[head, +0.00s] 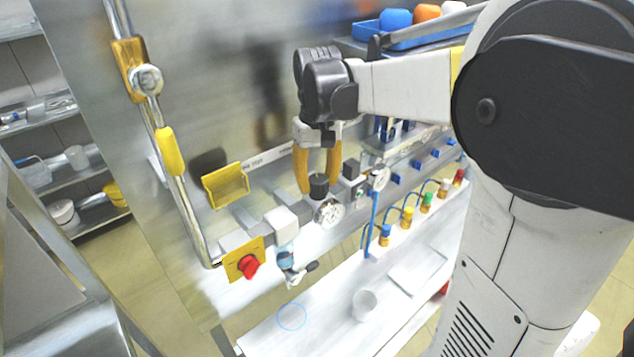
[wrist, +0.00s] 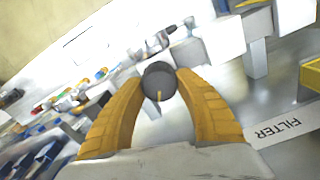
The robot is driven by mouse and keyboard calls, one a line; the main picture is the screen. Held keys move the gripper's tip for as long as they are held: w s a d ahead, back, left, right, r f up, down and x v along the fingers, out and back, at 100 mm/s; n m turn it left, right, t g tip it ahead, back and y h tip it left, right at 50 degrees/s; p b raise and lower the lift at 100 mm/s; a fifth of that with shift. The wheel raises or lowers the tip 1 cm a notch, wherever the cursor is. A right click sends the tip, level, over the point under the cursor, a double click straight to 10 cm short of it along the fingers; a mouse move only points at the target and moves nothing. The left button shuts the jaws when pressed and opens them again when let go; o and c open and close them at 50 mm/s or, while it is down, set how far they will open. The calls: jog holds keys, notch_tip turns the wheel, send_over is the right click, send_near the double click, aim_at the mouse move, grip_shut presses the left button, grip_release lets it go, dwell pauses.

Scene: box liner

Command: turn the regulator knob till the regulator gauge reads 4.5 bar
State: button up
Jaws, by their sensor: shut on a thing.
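The regulator knob (head: 319,185) is a dark, short cylinder on the pipe line near the middle of the head view. It also shows in the wrist view (wrist: 158,80), with a small pale mark on its top. My gripper (head: 317,180) comes down from above, its orange fingers shut on the knob from both sides; in the wrist view the fingers (wrist: 159,88) flank it. The regulator gauge (head: 329,212) is a round white dial just below the knob in the head view. Its needle and reading are too small to make out.
A second small gauge (head: 379,178) stands to the right. Several coloured-cap fittings (head: 407,217) line the right. A clear cup (head: 364,302) stands on the white shelf below.

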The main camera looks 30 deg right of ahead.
aim_at(319, 178)
jog(key=m, duration=0.6)
jog(key=shift+d, duration=0.1)
jog(key=m, duration=0.6)
jog(key=shift+s+b, duration=0.15)
jog(key=shift+b, duration=0.2)
jog(key=o, duration=1.2)
notch_tip(319, 178, up, 12)
